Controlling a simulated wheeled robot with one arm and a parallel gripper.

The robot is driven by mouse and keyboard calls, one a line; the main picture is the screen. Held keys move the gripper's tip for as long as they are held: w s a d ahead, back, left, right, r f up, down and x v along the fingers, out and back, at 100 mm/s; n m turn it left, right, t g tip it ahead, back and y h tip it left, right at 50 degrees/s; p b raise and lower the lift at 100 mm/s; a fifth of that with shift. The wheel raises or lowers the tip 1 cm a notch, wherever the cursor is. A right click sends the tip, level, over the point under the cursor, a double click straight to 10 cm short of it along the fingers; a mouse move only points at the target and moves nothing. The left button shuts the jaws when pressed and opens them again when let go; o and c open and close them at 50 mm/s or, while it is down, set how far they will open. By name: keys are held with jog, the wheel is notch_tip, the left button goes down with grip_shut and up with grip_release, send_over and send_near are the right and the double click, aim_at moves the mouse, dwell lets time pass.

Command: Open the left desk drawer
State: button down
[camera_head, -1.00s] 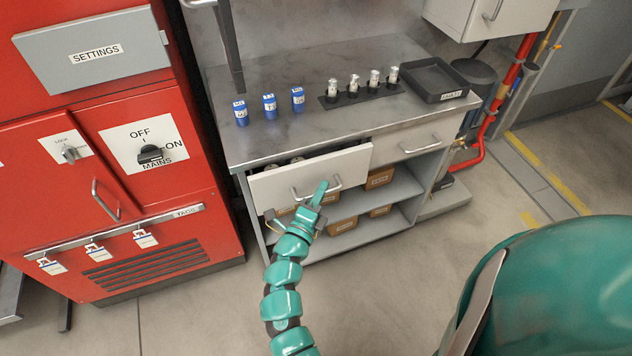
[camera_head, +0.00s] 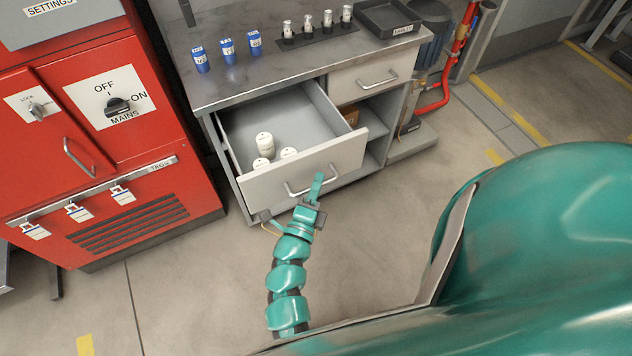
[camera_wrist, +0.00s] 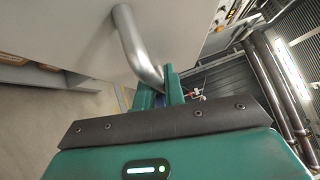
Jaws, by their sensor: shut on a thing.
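The left desk drawer (camera_head: 262,187) is pulled well out of the grey desk in the head view. Several white cylindrical items (camera_head: 265,143) stand inside it. Its metal bar handle (camera_head: 297,189) is on the front panel. My gripper (camera_head: 316,186) is at the right part of this handle, shut on it. In the wrist view, the handle (camera_wrist: 133,45) runs down to my gripper's fingers (camera_wrist: 160,88), which close around its end. The exact contact is partly hidden by the fingers.
The right drawer (camera_head: 365,78) is closed. Blue containers (camera_head: 228,49), a row of fuses (camera_head: 308,27) and a black tray (camera_head: 388,18) stand on the desktop. A red cabinet (camera_head: 90,130) stands close on the left. The floor in front is clear.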

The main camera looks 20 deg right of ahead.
jog(key=shift+s, duration=0.1)
dwell(0.3)
jog(key=c, duration=1.5)
grip_release()
jog(key=shift+a, duration=0.1)
